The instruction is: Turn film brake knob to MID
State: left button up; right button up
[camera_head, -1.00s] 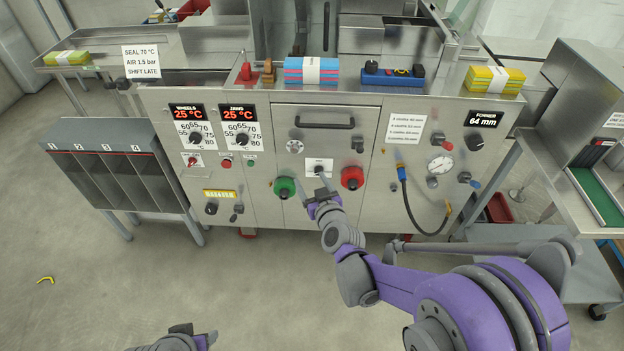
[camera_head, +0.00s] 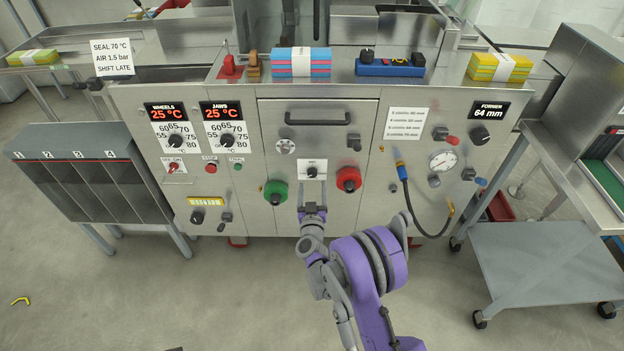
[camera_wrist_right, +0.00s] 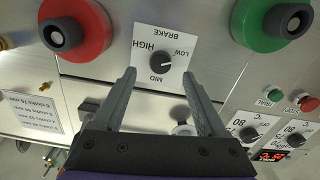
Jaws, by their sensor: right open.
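The film brake knob (camera_head: 312,172) is a small black knob on a white label, between a green knob (camera_head: 275,192) and a red knob (camera_head: 348,179) on the machine front. In the right wrist view the brake knob (camera_wrist_right: 161,62) has HIGH, MID and LOW around it. Its light mark seems to point toward LOW, on the picture's right. My right gripper (camera_head: 312,187) is open and empty, pointing at the panel just below the knob. In the wrist view its fingers (camera_wrist_right: 160,76) straddle the space in front of the label, apart from the knob. My left gripper is out of view.
A gauge (camera_head: 442,160) and a hanging hose (camera_head: 408,200) are to the right. Temperature dials (camera_head: 226,140) are to the left.

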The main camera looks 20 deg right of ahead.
aim_at(312, 175)
jog(key=shift+x, duration=2.3)
grip_shut()
